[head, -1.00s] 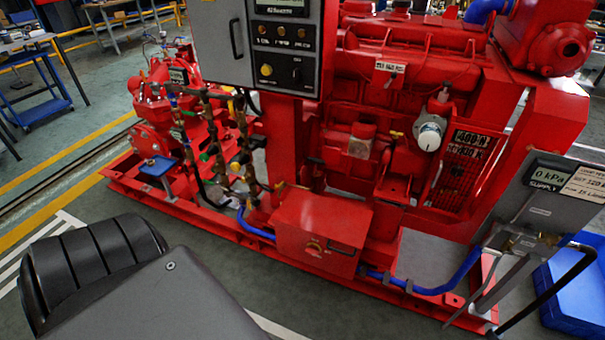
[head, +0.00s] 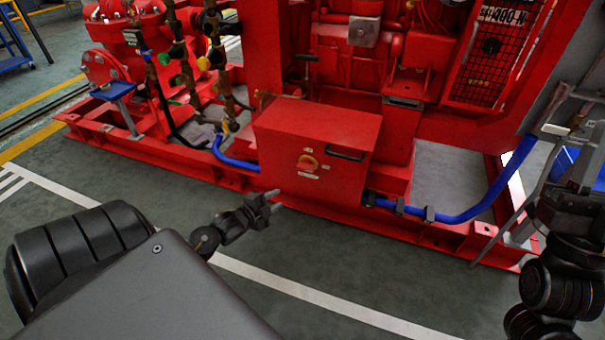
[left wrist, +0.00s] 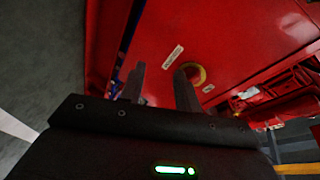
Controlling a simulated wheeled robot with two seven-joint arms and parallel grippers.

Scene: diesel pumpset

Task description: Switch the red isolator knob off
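The red isolator knob (head: 308,162) sits on a yellow round plate on the front of a red box (head: 275,143) low on the pumpset. My left gripper (head: 277,200) is in front of the box, below and left of the knob, and not touching it. In the left wrist view my left gripper's two fingers (left wrist: 159,78) stand apart with nothing between them. There the yellow plate (left wrist: 201,73) shows just behind the right finger, which partly hides the knob. My right arm is at the right edge of the head view; its gripper's fingers cannot be made out clearly.
A black handle (head: 346,153) is on the box, right of the knob. Blue hoses (head: 455,217) run from both sides of the box. The red base rail (head: 415,235) runs along the floor below. The green floor (head: 330,270) in front is clear.

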